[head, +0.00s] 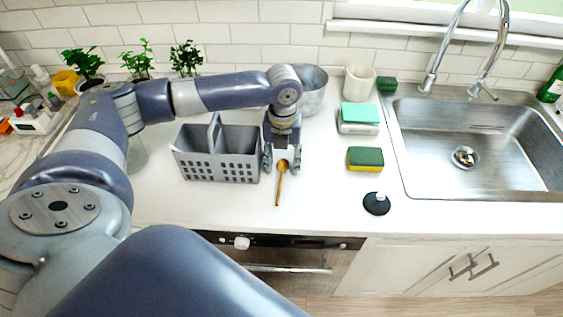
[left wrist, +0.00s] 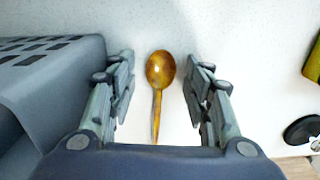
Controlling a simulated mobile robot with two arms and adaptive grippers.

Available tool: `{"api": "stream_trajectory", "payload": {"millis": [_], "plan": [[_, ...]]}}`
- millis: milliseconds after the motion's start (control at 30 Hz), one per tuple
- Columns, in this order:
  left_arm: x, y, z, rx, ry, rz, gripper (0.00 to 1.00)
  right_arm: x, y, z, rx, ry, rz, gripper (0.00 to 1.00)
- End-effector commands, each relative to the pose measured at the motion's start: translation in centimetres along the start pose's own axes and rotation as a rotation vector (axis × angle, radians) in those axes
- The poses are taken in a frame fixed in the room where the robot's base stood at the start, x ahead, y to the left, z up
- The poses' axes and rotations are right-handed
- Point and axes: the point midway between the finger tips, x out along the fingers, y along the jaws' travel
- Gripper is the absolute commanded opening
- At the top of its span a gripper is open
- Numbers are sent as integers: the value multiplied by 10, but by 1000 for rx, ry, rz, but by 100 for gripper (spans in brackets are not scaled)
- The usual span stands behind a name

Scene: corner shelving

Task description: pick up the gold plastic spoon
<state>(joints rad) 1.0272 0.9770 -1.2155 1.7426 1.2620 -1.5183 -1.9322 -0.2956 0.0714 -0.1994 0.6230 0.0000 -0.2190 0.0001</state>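The gold spoon (head: 281,180) lies on the white counter, its bowl toward the back and its handle toward the front edge. In the left wrist view the spoon (left wrist: 159,80) lies between the two fingers, with a gap on each side. My left gripper (head: 282,163) is open above the spoon's bowl end, just right of the grey caddy; it also shows in the left wrist view (left wrist: 160,88). I cannot tell how high the fingertips are above the counter. My right gripper is not in view.
A grey caddy (head: 218,167) stands close on the left of the gripper. A metal pot (head: 313,92) is behind it. To the right are a yellow-green sponge (head: 365,158), a black stopper (head: 376,204) and the sink (head: 480,150). The counter around the spoon's handle is clear.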

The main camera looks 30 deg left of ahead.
Motion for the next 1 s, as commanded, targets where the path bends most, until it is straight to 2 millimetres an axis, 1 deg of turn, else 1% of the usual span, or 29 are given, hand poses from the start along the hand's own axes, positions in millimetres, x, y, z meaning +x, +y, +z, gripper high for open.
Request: {"api": "stream_trajectory", "payload": {"millis": [33,167,200,533,667,767,867,900,1000], "plan": [[0,0,0,0,0,0,36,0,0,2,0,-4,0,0],[0,0,0,1,0,-1,20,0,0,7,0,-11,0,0],[0,0,0,1,0,-1,19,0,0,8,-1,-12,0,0],[-1,0,0,1,0,-1,19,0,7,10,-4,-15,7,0],[-5,-1,0,1,-1,-2,19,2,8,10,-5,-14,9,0],[-14,-1,1,1,-2,-4,19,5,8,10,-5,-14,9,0],[-28,-1,1,1,-4,-4,19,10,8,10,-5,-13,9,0],[-35,-2,1,1,-4,-5,19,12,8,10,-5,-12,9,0],[-35,-2,-18,5,2,-1,19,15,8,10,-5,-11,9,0]]}}
